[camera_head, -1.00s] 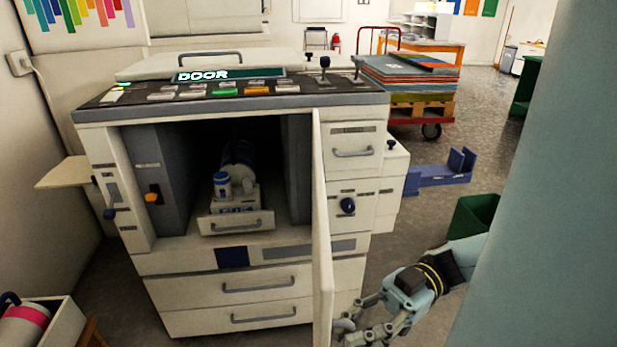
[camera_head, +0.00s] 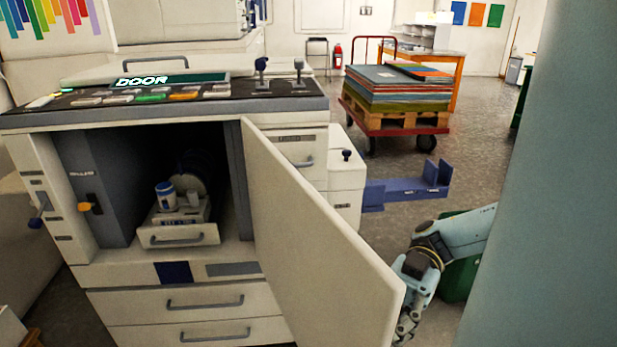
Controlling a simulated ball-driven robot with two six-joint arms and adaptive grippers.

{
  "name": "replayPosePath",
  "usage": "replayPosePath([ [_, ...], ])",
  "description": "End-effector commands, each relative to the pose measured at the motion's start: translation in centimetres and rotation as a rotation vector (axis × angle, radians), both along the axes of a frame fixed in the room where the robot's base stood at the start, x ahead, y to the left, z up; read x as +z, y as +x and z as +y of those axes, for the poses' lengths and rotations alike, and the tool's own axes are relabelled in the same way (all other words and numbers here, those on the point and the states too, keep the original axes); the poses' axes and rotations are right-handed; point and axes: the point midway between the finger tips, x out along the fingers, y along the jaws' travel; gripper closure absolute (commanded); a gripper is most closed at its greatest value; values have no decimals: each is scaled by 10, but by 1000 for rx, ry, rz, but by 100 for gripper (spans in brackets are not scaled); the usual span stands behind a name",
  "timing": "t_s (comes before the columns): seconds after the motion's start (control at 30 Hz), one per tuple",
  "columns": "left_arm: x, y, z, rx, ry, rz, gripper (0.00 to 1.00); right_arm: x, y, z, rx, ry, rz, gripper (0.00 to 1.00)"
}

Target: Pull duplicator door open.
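The duplicator (camera_head: 200,275) stands at the left with its front compartment exposed. Its cream door (camera_head: 315,240) is swung out on the right side of the opening, angled toward me. A dark sign reading DOOR (camera_head: 150,81) sits on top of the machine. Inside the compartment is a drawer unit (camera_head: 178,235) with a blue and white bottle (camera_head: 166,195). My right gripper (camera_head: 404,328) is at the door's outer free edge, partly hidden behind it. Its fingers are too covered to show whether they grip the door. My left gripper is out of view.
A red cart (camera_head: 395,122) with a pallet of coloured sheets stands at the back right. A green bin (camera_head: 459,275) is behind my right arm. A pale blue surface fills the right edge.

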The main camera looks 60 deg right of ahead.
Motion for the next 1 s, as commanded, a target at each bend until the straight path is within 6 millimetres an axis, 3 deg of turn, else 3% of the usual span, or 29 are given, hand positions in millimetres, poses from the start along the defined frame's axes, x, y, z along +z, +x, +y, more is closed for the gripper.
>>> replayPosePath([
  [0.37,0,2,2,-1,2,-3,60,1,4,-1,-8,-1,-5,100],
  [0.4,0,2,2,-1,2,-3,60,1,4,-1,-8,-1,-6,90],
  [0.6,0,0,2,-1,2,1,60,1,3,-1,-5,-1,-4,66],
  [0.87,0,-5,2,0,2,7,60,0,2,-1,-3,0,-2,66],
  [1.0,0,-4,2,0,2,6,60,0,-1,-15,-3,-2,-1,66],
])
